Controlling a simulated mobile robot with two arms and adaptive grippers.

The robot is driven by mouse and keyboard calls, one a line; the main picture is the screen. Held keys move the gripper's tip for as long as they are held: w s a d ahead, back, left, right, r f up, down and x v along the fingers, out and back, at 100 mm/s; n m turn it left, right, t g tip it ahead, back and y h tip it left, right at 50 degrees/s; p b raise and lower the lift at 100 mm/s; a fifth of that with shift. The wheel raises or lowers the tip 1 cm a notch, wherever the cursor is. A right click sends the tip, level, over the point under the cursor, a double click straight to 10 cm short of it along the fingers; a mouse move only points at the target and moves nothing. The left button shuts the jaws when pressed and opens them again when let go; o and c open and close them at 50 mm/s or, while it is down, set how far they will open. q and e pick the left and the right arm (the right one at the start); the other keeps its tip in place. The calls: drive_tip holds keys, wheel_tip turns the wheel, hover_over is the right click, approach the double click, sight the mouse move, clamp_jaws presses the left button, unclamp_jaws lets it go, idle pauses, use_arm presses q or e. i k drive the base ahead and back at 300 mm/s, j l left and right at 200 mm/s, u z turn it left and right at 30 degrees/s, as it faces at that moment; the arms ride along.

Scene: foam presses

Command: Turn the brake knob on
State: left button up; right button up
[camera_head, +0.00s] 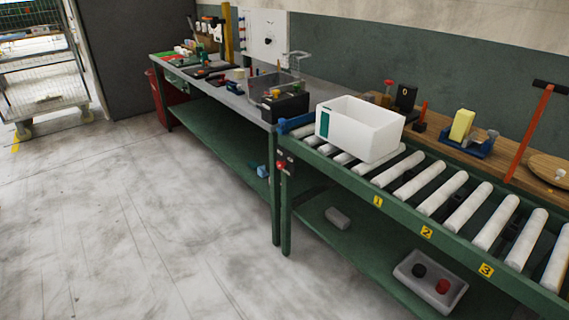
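A small red knob (281,167) sits on a dark fitting at the left end of the roller conveyor (318,168), on the front of the green frame. It may be the brake knob; it is too small to tell which way it is turned. Neither of my grippers is in view.
A white bin (372,142) stands on the rollers near the conveyor's left end. A long workbench (225,98) with tools and a sink runs off to the left. A grey tray (408,286) with a black and a red piece lies on the lower shelf. The floor (130,220) in front is clear.

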sight(280, 165)
drive_tip(key=i+j+z, duration=0.1)
drive_tip(key=i+j, duration=0.15)
drive_tip(key=i, duration=0.25)
drive_tip(key=i+j+z, duration=0.15)
drive_tip(key=i+j, duration=0.15)
drive_tip(key=i, duration=0.2)
drive_tip(key=i+j+z, duration=0.1)
drive_tip(key=i+j, duration=0.25)
drive_tip(key=i, duration=0.15)
